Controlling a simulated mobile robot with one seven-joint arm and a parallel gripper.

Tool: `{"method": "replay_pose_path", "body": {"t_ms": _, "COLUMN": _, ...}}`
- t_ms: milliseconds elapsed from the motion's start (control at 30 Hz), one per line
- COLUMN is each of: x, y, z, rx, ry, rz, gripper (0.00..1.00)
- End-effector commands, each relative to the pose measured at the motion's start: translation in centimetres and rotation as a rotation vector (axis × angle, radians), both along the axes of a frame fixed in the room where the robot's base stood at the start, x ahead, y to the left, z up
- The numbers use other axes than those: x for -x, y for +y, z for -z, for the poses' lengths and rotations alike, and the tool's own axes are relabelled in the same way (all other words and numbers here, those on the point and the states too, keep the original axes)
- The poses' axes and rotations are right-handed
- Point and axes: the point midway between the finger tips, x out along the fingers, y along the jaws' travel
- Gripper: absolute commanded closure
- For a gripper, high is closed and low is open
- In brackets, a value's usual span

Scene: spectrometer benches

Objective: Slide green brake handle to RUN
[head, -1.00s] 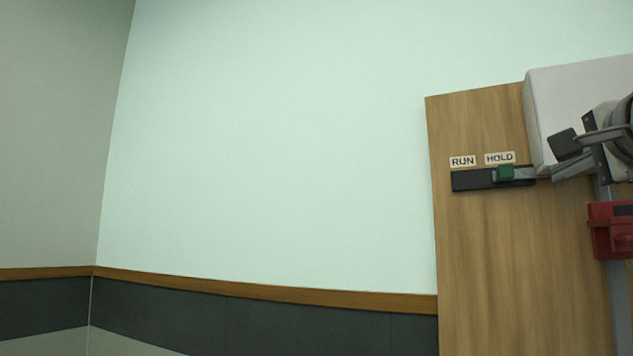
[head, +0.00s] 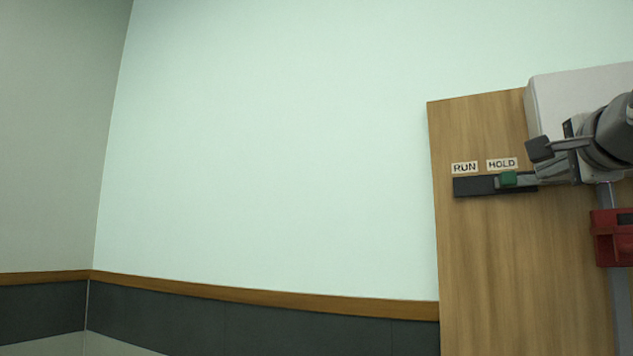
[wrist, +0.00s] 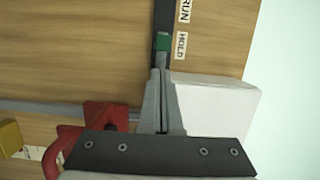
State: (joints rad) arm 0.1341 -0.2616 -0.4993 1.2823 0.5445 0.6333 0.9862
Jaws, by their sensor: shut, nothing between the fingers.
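The green brake handle (head: 508,180) sits on a dark horizontal slide track (head: 472,187) on the wooden panel, below the HOLD label (head: 502,164). The RUN label (head: 465,168) is to its left, above the left part of the track. In the wrist view the green handle (wrist: 163,42) lies beside the HOLD label (wrist: 180,46). My gripper (wrist: 161,72) is shut and empty, its fingertips close to the handle on the side away from RUN. I cannot tell whether they touch it. The gripper also shows in the head view (head: 530,177), at the handle's right.
A white box (head: 575,88) is mounted on the panel (head: 480,260) above and right of the track. A red device (head: 612,245) sits on a grey rail below my arm. A yellow block (wrist: 10,138) shows in the wrist view. The track's left part is clear.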

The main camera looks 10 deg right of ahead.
Motion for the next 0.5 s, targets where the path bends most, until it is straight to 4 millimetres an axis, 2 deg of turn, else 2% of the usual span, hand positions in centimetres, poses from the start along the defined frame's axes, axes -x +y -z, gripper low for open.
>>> {"method": "replay_pose_path", "body": {"t_ms": 33, "x": -1.1, "y": -0.2, "z": -0.2, "rx": -0.001, "ry": 0.003, "rz": -0.001, "gripper": 1.00}}
{"method": "replay_pose_path", "body": {"t_ms": 200, "x": -3.6, "y": -1.1, "z": -0.2, "rx": 0.000, "ry": 0.001, "rz": 0.000, "gripper": 1.00}}
{"method": "replay_pose_path", "body": {"t_ms": 333, "x": -4.7, "y": -1.4, "z": -0.1, "rx": -0.001, "ry": 0.000, "rz": -0.001, "gripper": 1.00}}
{"method": "replay_pose_path", "body": {"t_ms": 500, "x": -5.1, "y": -1.6, "z": 0.0, "rx": 0.001, "ry": -0.001, "rz": 0.001, "gripper": 1.00}}
